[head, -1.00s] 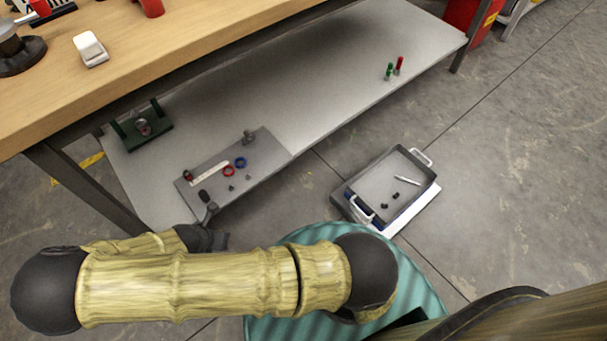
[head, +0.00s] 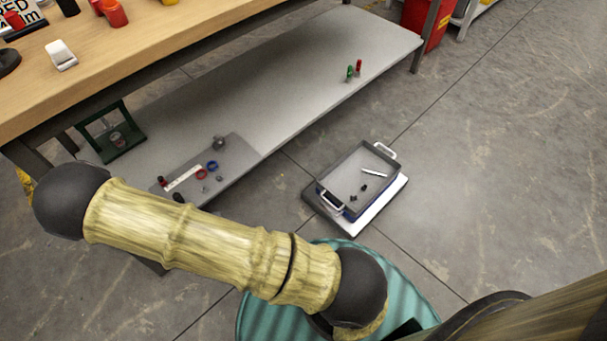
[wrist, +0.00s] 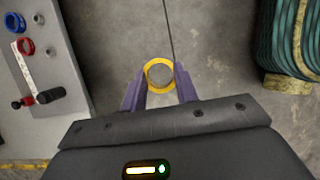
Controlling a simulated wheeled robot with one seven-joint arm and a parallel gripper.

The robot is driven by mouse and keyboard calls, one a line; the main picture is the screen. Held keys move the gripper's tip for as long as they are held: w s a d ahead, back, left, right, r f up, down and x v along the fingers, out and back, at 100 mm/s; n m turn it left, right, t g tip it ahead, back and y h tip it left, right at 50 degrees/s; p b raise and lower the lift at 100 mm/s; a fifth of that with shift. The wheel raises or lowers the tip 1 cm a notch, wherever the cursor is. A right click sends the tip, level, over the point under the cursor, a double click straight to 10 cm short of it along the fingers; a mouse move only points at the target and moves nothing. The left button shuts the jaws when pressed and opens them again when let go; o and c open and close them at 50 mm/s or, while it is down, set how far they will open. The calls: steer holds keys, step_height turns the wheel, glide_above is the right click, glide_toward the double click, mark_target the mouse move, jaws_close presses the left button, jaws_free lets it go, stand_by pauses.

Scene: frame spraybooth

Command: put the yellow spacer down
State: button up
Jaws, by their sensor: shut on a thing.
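The yellow spacer (wrist: 158,74) is a ring held between the two fingertips of my gripper (wrist: 159,84) in the wrist view. My gripper is shut on it, with bare concrete floor beneath. The ring's hole shows the floor through it. In the head view my arm hides the gripper and the spacer.
A grey board (head: 236,158) on the bench's lower shelf (head: 285,85) carries a red ring (wrist: 25,46), a blue ring (wrist: 27,19) and small parts. A tray (head: 335,205) with a few small parts stands on the floor to the right. Open floor (head: 500,150) lies beyond it.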

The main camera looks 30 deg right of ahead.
steer(key=w+d+r+m+g+y, duration=0.2)
steer(key=d+r+m, duration=0.6)
steer(key=m, duration=0.7)
steer(key=w+d+r+m+g+y+p, duration=0.1)
steer(key=w+d+r+m+y, duration=0.3)
steer(key=m, duration=1.2)
steer(key=d+r+g+y, duration=0.1)
steer(key=d+r+y, duration=0.1)
steer(key=d+r, duration=0.2)
steer(key=shift+w+d+p, duration=0.2)
steer(key=shift+w+p, duration=0.05)
steer(key=shift+p, duration=0.05)
steer(key=shift+r, duration=0.1)
